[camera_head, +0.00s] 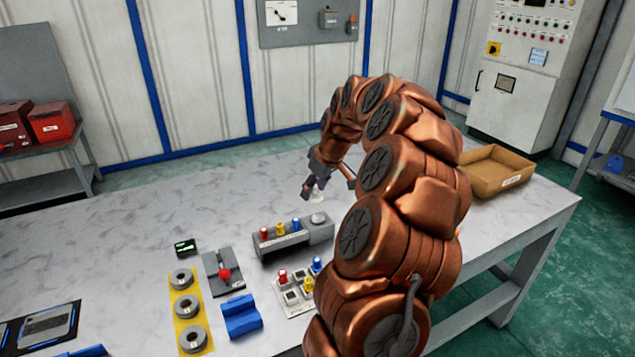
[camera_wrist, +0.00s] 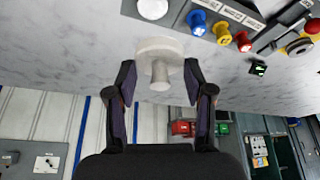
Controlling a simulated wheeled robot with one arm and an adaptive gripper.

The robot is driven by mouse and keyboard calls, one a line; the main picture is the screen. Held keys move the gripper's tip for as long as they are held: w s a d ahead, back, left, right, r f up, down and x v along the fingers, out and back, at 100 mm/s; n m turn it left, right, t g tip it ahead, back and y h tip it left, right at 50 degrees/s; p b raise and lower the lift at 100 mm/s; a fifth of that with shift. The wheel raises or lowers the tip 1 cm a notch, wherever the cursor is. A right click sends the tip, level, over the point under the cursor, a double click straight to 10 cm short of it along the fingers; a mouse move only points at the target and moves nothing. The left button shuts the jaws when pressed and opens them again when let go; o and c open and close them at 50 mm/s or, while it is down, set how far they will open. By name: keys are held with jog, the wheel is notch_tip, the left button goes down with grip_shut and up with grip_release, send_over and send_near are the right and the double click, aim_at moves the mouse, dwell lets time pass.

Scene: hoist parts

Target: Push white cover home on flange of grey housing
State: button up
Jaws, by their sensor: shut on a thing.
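The white cover (camera_wrist: 161,50) is a round disc with a stem towards the wrist camera. In the head view my gripper (camera_head: 324,184) is above the table, behind the grey housing; the cover (camera_head: 317,196) shows small below the fingers. The grey housing (camera_head: 285,241) has red, yellow and blue knobs and a pale round flange (camera_head: 318,218) at its right end. The flange also shows at the top of the wrist view (camera_wrist: 152,8), apart from the cover.
In front of the housing is a plate with coloured plugs (camera_head: 293,299). To the left are a grey block with a red knob (camera_head: 223,272), a blue block (camera_head: 241,316) and a yellow strip with rings (camera_head: 187,310). A cardboard tray (camera_head: 497,172) stands right. The table behind is clear.

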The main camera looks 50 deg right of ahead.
aim_at(320, 195)
jog(key=shift+s+d, duration=0.3)
jog(key=shift+d, duration=0.1)
jog(key=shift+f, duration=2.1)
jog(key=shift+f+b, duration=0.9)
jog(key=shift+f, duration=0.4)
jog(key=shift+b, duration=0.35)
jog(key=shift+f+b, duration=0.55)
jog(key=shift+b, duration=1.1)
dwell(2.2)
